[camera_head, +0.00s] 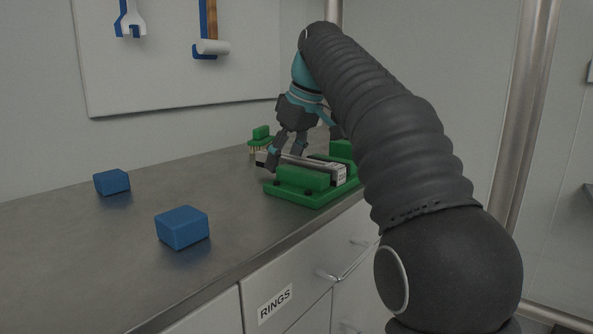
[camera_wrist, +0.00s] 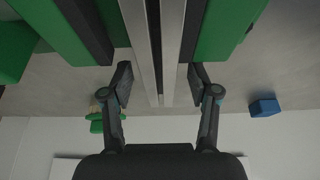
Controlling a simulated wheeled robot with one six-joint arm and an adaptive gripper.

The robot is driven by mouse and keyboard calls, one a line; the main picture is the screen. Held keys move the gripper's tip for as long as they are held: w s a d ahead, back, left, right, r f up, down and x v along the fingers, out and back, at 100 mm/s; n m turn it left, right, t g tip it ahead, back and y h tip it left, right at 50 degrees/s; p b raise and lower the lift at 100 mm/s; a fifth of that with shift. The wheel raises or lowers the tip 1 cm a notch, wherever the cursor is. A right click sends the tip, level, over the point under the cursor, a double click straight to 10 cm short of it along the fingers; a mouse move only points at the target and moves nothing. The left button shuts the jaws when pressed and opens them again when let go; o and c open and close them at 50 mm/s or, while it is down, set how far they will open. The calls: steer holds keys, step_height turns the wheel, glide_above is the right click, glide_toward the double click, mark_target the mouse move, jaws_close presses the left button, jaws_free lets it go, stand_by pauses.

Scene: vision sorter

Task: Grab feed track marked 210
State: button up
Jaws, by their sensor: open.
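A long grey feed track (camera_head: 325,165) lies in a green holder (camera_head: 300,190) on the counter, with a white label on its near right end; the number on it is too small to read. In the wrist view the track (camera_wrist: 142,45) runs lengthwise between my fingers, with green holder parts on both sides. My gripper (camera_head: 287,160) is at the track's far left end. In the wrist view my gripper (camera_wrist: 161,85) is open, with one finger on each side of the track and a gap to each.
Two blue blocks (camera_head: 112,181) (camera_head: 182,228) sit on the counter (camera_head: 130,260) to the left. A small green piece (camera_head: 261,135) stands behind the holder. A drawer labelled RINGS (camera_head: 275,303) is below. The counter's left part is mostly clear.

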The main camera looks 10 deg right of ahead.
steer(key=shift+r, duration=0.1)
jaws_close()
